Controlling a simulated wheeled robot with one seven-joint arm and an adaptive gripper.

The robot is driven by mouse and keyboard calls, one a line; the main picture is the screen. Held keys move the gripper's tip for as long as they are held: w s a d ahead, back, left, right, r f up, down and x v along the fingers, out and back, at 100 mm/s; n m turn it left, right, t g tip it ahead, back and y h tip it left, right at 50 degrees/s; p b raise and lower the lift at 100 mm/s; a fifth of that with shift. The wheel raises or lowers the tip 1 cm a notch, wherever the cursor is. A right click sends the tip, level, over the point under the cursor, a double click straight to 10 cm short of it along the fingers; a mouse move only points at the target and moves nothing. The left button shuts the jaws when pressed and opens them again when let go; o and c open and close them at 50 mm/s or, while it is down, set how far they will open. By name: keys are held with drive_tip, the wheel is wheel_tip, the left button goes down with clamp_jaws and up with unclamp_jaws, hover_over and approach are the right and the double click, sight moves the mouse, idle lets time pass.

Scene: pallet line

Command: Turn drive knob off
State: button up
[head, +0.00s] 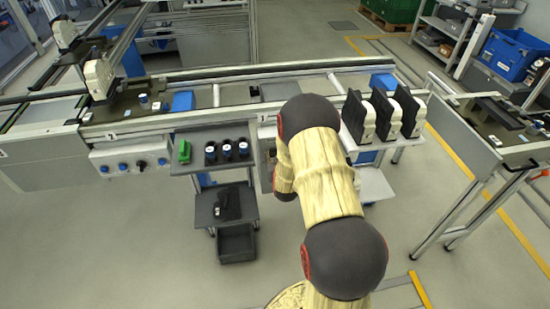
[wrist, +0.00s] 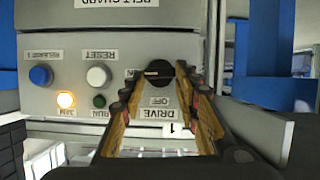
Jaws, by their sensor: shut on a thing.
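The drive knob (wrist: 159,73) is black and sits on a grey control panel (wrist: 185,48) in the wrist view. The DRIVE and OFF labels show upside down beside it. A ridge appears to run roughly crosswise over the knob; which setting it points to I cannot tell. My gripper (wrist: 156,88) is at the panel, its two fingers on either side of the knob and shut on it. In the head view my arm hides the gripper and the knob.
In the wrist view the panel also has a blue button (wrist: 40,75), a white RESET button (wrist: 97,76), a lit amber JAM lamp (wrist: 66,99) and a green RUN lamp (wrist: 99,101). In the head view a conveyor (head: 235,116) runs behind; a dark cart (head: 241,197) stands left of my arm.

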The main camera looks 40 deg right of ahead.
drive_tip(key=n, duration=0.1)
drive_tip(key=n+g+h+b, duration=0.1)
drive_tip(key=shift+w+a+f+n+h, duration=0.1)
drive_tip(key=shift+w+a+n+h, duration=0.1)
drive_tip(key=shift+a+n+h, duration=0.1)
drive_tip(key=n+h, duration=0.2)
drive_tip(key=n, duration=0.1)
drive_tip(key=shift+w+a+f, duration=0.1)
drive_tip(key=shift+a+f, duration=0.1)
drive_tip(key=n, duration=0.1)
drive_tip(key=n+h, duration=0.2)
drive_tip(key=shift+a+f+n+g+b, duration=0.1)
drive_tip(key=shift+f+n+g+b, duration=0.2)
drive_tip(key=shift+n, duration=0.1)
drive_tip(key=shift+w+f+n+t+h+b, duration=0.15)
drive_tip(key=shift+n+h, duration=0.25)
drive_tip(key=shift+n, duration=0.5)
drive_tip(key=shift+s+f+n+t+h+b, duration=0.15)
drive_tip(key=shift+n+t+h, duration=0.2)
drive_tip(key=shift+n, duration=0.55)
drive_tip(key=shift+w+r, duration=0.1)
drive_tip(key=o, duration=1.2)
drive_tip(key=shift+c, duration=0.2)
drive_tip(key=v, duration=1.2)
